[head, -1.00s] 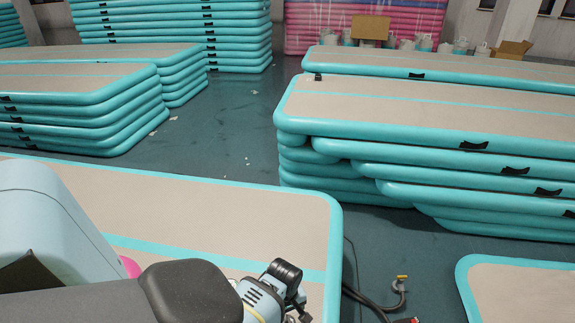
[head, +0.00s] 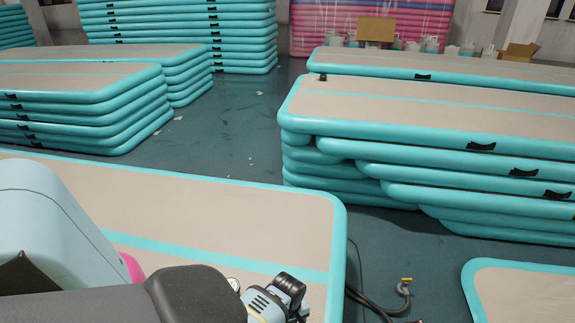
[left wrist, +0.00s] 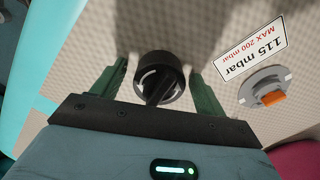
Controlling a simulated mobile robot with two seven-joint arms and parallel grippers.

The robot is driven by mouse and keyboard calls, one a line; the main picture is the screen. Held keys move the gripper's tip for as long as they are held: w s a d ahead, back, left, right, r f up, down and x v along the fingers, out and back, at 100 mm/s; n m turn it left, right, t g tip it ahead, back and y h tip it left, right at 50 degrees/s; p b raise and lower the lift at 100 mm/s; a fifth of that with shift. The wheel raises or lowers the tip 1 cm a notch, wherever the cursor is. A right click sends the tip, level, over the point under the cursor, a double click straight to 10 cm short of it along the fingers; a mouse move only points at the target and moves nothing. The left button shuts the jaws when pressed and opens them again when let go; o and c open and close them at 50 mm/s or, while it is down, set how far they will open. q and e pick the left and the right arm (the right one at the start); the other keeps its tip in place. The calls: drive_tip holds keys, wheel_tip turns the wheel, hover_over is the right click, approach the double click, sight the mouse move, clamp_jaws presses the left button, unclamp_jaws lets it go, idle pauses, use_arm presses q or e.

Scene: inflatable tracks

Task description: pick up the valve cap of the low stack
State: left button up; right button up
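The low stack (head: 250,215) is the beige mat top with turquoise edges in the foreground of the head view. In the left wrist view, a round black cap (left wrist: 160,78) with a raised grip bar sits between the two green fingers of my left gripper (left wrist: 160,85). The fingers are open, with a narrow gap on each side of the cap. My arm hides the gripper and cap in the head view. My right gripper is in neither view.
A white pressure label (left wrist: 249,58) lies near the valve fitting. A blue and black device (head: 275,297) shows beside my arm. A dark hose (head: 375,300) lies on the floor. A taller stack (head: 430,150) stands at right, with open floor between stacks.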

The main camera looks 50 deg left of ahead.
use_arm(q)
drive_tip(key=c, duration=0.9)
drive_tip(key=shift+o, duration=0.2)
drive_tip(key=shift+r, duration=0.15)
drive_tip(key=shift+r, duration=0.25)
wheel_tip(320, 180, up, 3)
drive_tip(key=shift+s+r+p, duration=0.1)
drive_tip(key=shift+s+p, duration=0.05)
drive_tip(key=shift+p, duration=0.8)
drive_tip(key=s+p, duration=0.1)
drive_tip(key=s, duration=0.4)
drive_tip(key=s+d, duration=0.1)
drive_tip(key=s, duration=0.4)
drive_tip(key=s+r+p, duration=0.1)
drive_tip(key=s, duration=0.4)
drive_tip(key=shift+s+d+p, duration=0.25)
drive_tip(key=shift+s+p, duration=0.05)
drive_tip(key=shift+s, duration=0.05)
drive_tip(key=shift+w, duration=0.1)
